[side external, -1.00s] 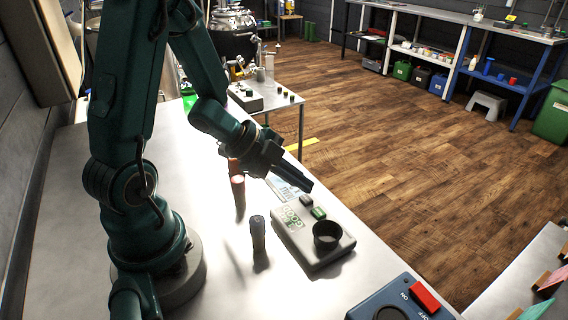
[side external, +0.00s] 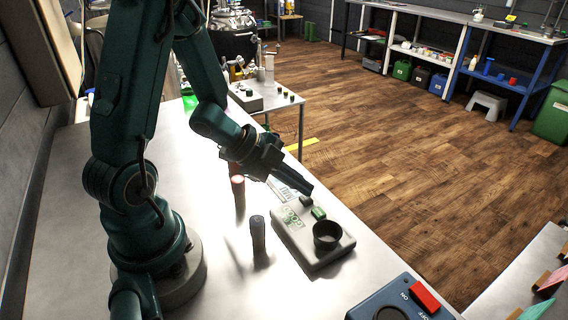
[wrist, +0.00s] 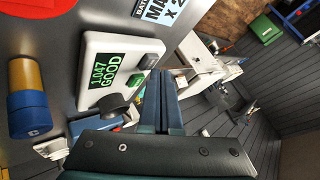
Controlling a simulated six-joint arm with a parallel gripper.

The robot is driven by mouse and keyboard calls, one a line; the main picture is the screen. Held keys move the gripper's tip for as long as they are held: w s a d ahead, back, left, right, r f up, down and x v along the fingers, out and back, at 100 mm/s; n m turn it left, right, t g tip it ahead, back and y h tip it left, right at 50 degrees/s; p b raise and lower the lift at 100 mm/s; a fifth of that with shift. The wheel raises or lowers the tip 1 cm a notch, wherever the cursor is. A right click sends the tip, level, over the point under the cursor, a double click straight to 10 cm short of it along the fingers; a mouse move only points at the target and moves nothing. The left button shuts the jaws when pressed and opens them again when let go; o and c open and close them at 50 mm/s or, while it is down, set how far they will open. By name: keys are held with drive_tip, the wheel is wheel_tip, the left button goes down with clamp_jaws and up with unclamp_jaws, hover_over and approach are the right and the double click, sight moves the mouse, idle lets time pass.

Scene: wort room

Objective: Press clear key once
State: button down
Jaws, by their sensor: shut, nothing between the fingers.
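A pale meter (side external: 325,255) lies on the steel bench and also shows in the wrist view (wrist: 92,50). Its green display (wrist: 110,73) reads "1.047 GOOD". Beside the display are a dark grey key (wrist: 149,61) and a green key (wrist: 137,80); I cannot read which is the clear key. A black cup (side external: 326,236) sits at the meter's near end. My gripper (side external: 309,192) is shut and empty, fingertips just above the dark grey key (side external: 305,201), which they partly hide. The green key (side external: 319,213) is clear of them. I cannot tell whether the fingers touch a key.
A dark upright cylinder (side external: 258,236) stands left of the meter, and a red one (side external: 238,188) farther back. A printed card (side external: 290,184) lies behind the meter. A blue box with a red switch (side external: 424,298) is at the near right. The bench's right edge is close to the meter.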

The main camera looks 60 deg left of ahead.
sight(300, 198)
drive_tip(key=shift+f, duration=0.45)
idle(0.6)
drive_tip(key=shift+r, duration=0.85)
drive_tip(key=shift+r, duration=2.5)
